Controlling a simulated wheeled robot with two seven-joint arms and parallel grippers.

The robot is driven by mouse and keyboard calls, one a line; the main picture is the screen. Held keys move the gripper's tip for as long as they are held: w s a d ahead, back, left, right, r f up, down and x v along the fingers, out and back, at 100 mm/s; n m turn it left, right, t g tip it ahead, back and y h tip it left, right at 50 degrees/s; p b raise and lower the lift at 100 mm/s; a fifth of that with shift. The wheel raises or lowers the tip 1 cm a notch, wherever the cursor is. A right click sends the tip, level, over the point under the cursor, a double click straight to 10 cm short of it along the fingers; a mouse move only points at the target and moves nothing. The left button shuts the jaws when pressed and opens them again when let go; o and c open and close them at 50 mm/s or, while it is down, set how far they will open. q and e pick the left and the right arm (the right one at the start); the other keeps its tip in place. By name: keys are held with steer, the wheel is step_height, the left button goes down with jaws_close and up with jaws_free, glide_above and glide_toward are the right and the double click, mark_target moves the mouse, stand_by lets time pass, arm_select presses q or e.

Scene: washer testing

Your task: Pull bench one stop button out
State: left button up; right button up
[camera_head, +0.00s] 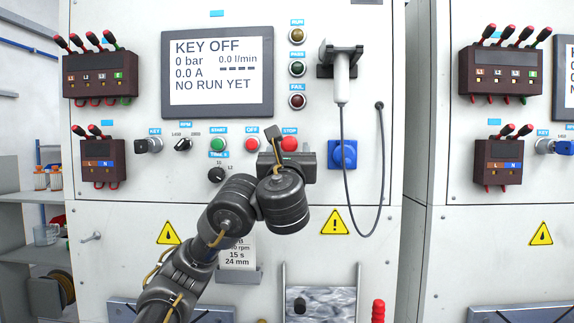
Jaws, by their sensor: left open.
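The red stop button (289,144) sits under the blue STOP label on the bench front, right of the red OFF button (252,145). My left gripper (288,152) is open right in front of the stop button. One dark finger shows at the button's upper left, and the gripper body covers the area just below the button. I cannot tell whether the fingers touch it. My right gripper is not in view.
The display (217,72) above reads KEY OFF. A green start button (217,145) and key switch (148,145) are to the left. A second bench (500,240) stands further right.

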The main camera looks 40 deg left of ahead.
arm_select(q)
steer(key=b+v, duration=0.2)
steer(key=v, duration=0.7)
